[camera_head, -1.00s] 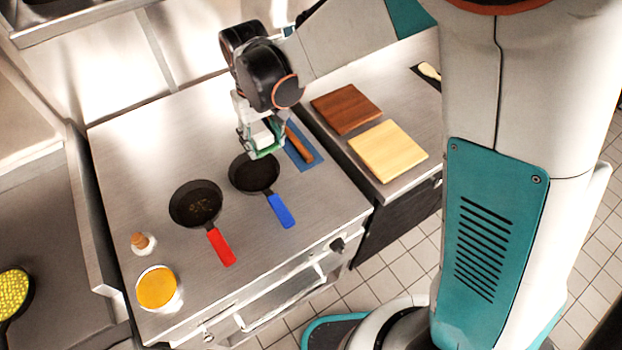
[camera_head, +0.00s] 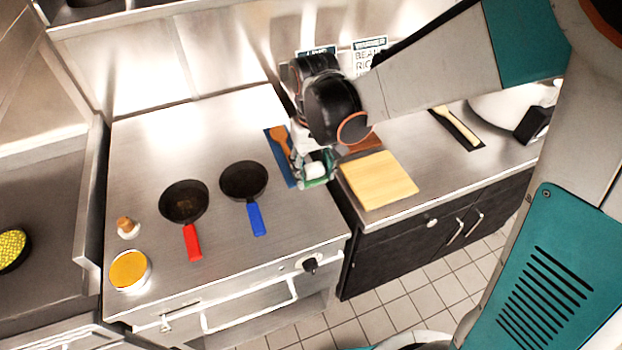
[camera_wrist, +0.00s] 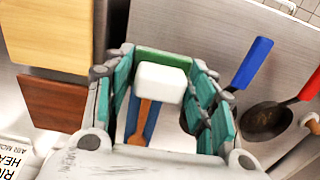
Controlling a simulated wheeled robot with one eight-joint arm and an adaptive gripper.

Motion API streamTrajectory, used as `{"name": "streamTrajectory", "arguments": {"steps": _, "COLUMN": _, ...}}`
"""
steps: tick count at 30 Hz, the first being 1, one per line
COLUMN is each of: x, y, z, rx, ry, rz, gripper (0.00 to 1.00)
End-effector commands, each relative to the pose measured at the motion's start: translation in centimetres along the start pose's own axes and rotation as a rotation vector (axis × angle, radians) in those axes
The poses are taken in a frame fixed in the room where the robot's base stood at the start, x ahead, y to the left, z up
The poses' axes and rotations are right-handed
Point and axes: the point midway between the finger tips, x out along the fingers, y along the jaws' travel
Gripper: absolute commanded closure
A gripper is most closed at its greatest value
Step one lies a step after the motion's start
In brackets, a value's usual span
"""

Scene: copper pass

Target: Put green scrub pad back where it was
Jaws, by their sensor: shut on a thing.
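My gripper (camera_head: 315,172) is shut on the green scrub pad (camera_wrist: 168,60), a green pad with a white block on it. In the wrist view the white block sits between the teal fingers (camera_wrist: 160,90), and part of the green pad shows beyond it. In the head view the scrub pad (camera_head: 317,183) hangs over the right edge of the steel counter, between the blue mat (camera_head: 271,146) and the yellow cutting board (camera_head: 380,182). The pad's height above the surface is hard to tell.
A wooden spatula (camera_head: 280,138) lies on the blue mat. Two dark pans, one blue-handled (camera_head: 244,181) and one red-handled (camera_head: 184,202), stand to the left. A brown board (camera_head: 362,140) is partly hidden by my arm. A light-handled utensil (camera_head: 456,125) lies on a dark mat behind.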

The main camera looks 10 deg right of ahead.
Motion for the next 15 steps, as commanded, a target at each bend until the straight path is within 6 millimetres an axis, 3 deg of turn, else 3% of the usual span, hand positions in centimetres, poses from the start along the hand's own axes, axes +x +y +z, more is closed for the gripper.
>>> {"name": "streamTrajectory", "arguments": {"steps": 1, "x": 1.7, "y": 0.0, "z": 0.0, "rx": 0.0, "ry": 0.0, "rz": 0.0, "gripper": 0.68}}
{"name": "streamTrajectory", "arguments": {"steps": 6, "x": 5.1, "y": 0.0, "z": -0.1, "rx": 0.0, "ry": 0.0, "rz": 0.0, "gripper": 0.68}}
{"name": "streamTrajectory", "arguments": {"steps": 15, "x": 8.2, "y": 0.0, "z": -0.1, "rx": 0.0, "ry": 0.0, "rz": 0.0, "gripper": 0.68}}
